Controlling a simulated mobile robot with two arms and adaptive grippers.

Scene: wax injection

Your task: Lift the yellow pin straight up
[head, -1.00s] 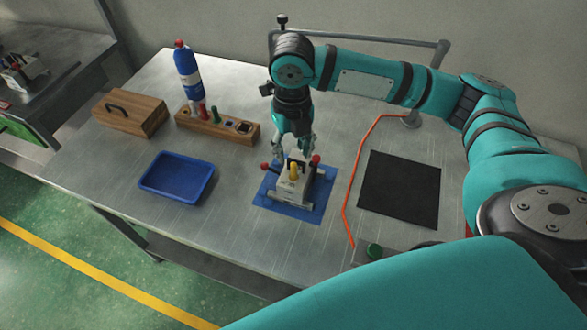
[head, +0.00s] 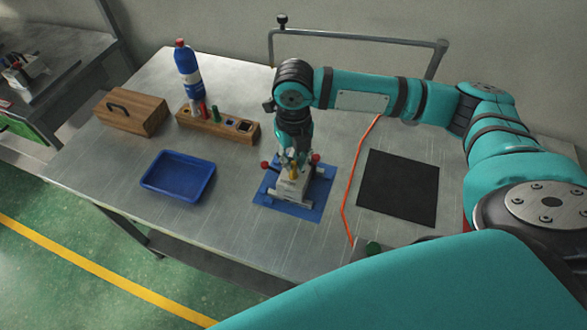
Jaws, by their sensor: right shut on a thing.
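The yellow pin (head: 293,171) stands upright at the top of a grey metal mould (head: 292,189) on a blue mat (head: 320,209). My right gripper (head: 293,162) points down over the mould and is shut on the yellow pin. The gripper and its arm hide part of the mould's far side. Whether the pin has risen out of the mould is too small to tell. A red-knobbed part (head: 265,165) shows at the mould's left and another red knob (head: 315,158) at its right. My left gripper is not in view.
A blue tray (head: 178,177) lies to the left. Behind it are a wooden box (head: 132,112), a wooden tool block (head: 217,127) and a blue bottle (head: 187,65). A black mat (head: 399,187) and an orange cord (head: 352,185) lie to the right.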

